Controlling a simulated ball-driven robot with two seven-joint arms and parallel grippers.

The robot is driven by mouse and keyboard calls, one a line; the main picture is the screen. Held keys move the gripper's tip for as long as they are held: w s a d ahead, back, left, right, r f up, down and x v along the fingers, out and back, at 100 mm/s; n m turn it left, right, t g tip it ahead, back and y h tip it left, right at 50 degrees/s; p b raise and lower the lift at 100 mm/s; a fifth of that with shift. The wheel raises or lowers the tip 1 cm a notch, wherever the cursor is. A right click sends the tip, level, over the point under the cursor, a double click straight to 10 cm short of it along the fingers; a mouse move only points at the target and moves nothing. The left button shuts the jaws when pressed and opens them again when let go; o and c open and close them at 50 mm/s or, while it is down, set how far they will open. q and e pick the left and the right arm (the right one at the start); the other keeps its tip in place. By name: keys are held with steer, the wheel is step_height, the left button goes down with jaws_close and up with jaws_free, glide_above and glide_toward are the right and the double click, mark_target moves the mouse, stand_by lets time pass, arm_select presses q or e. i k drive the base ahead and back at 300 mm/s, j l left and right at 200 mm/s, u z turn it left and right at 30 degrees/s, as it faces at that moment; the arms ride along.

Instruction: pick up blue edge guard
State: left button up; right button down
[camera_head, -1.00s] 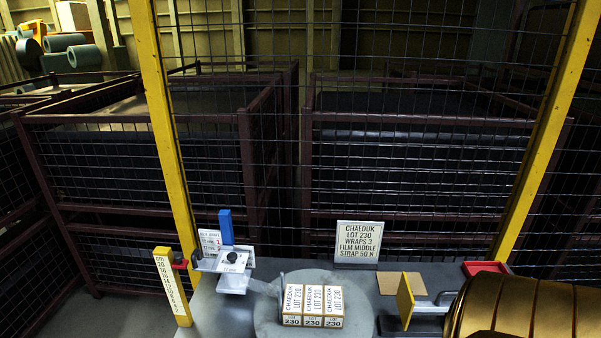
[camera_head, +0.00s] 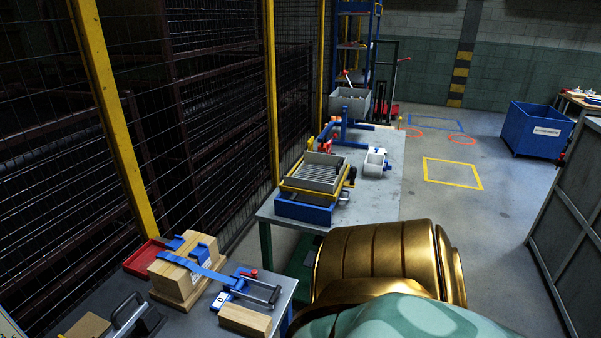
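Small blue pieces that look like edge guards show in the head view at the lower left. One blue piece (camera_head: 175,242) is at the red tray's right end, beside the cardboard box; I cannot tell whether it lies in the tray. Another blue piece (camera_head: 204,249) sits at the top edge of the cardboard box (camera_head: 172,276). A blue strap (camera_head: 197,265) crosses the box top. I cannot tell for sure which piece is the edge guard. Neither of my grippers is in view.
A red tray (camera_head: 139,262) lies behind the box. A further bench (camera_head: 384,206) carries a blue-and-yellow fixture (camera_head: 312,182). Mesh fencing runs along the left. Floor is open at the right.

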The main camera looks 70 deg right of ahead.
mark_target(201, 253)
steer(key=l+z, duration=0.1)
steer(key=z, duration=1.5)
